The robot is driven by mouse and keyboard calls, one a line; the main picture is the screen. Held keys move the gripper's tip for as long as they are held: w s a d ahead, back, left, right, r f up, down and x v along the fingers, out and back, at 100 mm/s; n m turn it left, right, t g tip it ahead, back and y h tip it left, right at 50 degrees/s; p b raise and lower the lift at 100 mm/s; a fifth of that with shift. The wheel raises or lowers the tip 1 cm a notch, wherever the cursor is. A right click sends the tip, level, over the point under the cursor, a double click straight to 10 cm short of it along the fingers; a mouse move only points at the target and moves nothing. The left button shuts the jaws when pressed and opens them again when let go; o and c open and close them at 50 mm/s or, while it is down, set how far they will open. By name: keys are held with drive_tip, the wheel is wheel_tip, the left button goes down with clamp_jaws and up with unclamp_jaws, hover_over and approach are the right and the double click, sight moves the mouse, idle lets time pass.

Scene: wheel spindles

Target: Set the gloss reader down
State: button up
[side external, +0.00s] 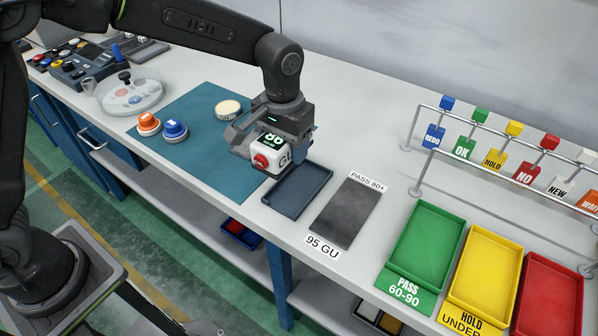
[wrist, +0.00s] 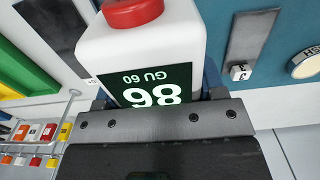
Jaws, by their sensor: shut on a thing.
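The gloss reader (side external: 272,152) is a white block with a red button and a dark green display with white digits. In the side view it is between the fingers of my gripper (side external: 268,142), over the right edge of the teal mat, just behind and left of an empty dark blue tray (side external: 298,192). In the wrist view the gloss reader (wrist: 190,45) fills the middle, its display upside down and its lower part cut off by my gripper (wrist: 150,108). My gripper is shut on it. I cannot tell whether its underside touches the surface.
Right of the tray lies a dark grey panel (side external: 347,212) labelled 95 GU and PASS 80+. Green (side external: 427,245), yellow (side external: 485,270) and red (side external: 549,296) trays stand further right, below a tag rail. An orange-topped piece (side external: 148,122), a blue-topped piece (side external: 174,129) and a round cream disc (side external: 228,109) sit on the mat (side external: 215,165).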

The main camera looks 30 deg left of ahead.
sight(299, 186)
drive_tip(key=d+f, duration=0.2)
drive_tip(key=d, duration=0.1)
drive_tip(key=shift+w+d, duration=0.1)
drive_tip(key=shift+f, duration=2)
drive_tip(key=shift+f, duration=0.65)
